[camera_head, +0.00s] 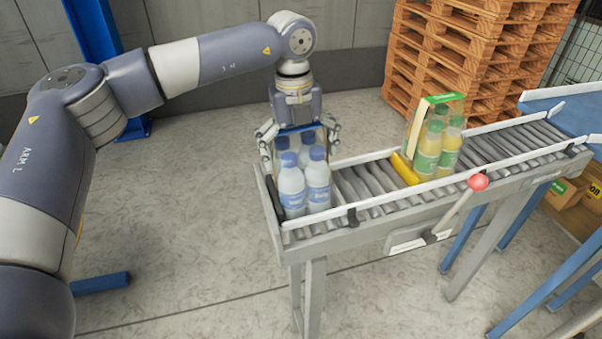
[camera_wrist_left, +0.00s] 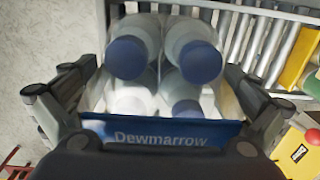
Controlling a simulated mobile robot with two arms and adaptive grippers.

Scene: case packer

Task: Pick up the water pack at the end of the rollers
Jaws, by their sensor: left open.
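The water pack (camera_head: 305,185) stands upright at the left end of the rollers (camera_head: 352,186). It holds several clear bottles with blue caps, and a blue carton panel lettered "Dewmarrow" (camera_wrist_left: 160,136) shows in the left wrist view. My left gripper (camera_head: 299,136) is over the pack, pointing down, with its fingers spread on either side of it. In the left wrist view the open fingers (camera_wrist_left: 160,100) flank the bottles (camera_wrist_left: 165,60). I cannot tell whether the fingers touch the pack. My right gripper is in neither view.
A juice pack (camera_head: 436,140) with a green-topped carton stands farther right on the rollers, behind a yellow bar (camera_head: 404,168). A lever with a red knob (camera_head: 477,182) rises at the conveyor's front side. Stacked wooden pallets (camera_head: 470,50) stand behind. Open floor lies left of the conveyor.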

